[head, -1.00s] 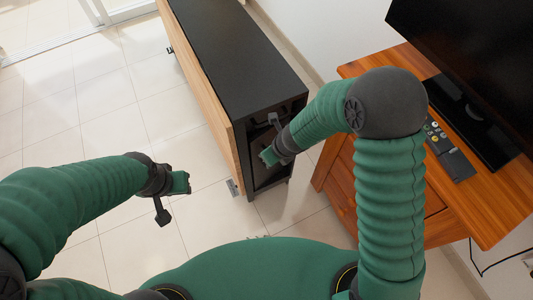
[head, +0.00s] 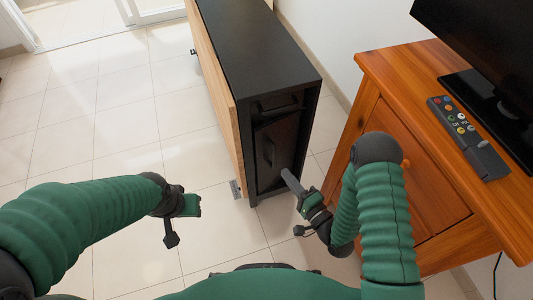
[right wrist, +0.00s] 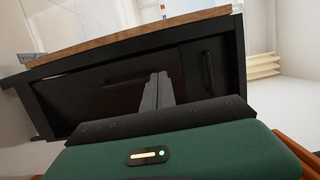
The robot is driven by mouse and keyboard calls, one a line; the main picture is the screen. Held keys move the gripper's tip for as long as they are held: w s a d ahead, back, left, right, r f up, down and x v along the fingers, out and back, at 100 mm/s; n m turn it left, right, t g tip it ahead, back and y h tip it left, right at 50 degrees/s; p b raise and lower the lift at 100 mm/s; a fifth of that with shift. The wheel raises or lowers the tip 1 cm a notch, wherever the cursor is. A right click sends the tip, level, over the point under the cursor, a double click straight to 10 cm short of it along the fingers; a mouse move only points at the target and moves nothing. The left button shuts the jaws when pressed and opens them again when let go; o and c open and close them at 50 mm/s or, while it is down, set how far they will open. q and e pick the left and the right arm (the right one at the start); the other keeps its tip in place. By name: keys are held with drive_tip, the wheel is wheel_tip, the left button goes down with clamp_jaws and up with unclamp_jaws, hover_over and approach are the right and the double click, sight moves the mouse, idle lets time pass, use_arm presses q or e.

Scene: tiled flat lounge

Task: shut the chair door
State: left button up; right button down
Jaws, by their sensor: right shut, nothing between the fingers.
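A black cabinet (head: 262,60) with a pale wood side stands ahead; no chair shows. On its near end is a black door (head: 283,155) with a vertical handle, below another handle (head: 277,108). The door looks roughly in line with the frame; I cannot tell whether it is fully shut. My right gripper (head: 290,180) is shut and empty, low in front of the door and apparently apart from it. In the right wrist view its fingers (right wrist: 157,95) point at the dark cabinet front (right wrist: 110,85). My left gripper (head: 190,205) is left of the cabinet; its jaw state is unclear.
An orange wooden cabinet (head: 400,150) stands close on the right, near my right arm, with a remote (head: 468,135) and a television (head: 490,50) on it. A narrow gap separates the two cabinets. Tiled floor (head: 120,130) on the left is clear.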

sight(260, 140)
drive_tip(key=b+x, duration=0.4)
drive_tip(key=x, duration=0.9)
drive_tip(key=shift+w+b, duration=0.2)
drive_tip(key=shift+b, duration=0.2)
drive_tip(key=shift+w+a+r, duration=0.1)
drive_tip(key=shift+w+r, duration=0.05)
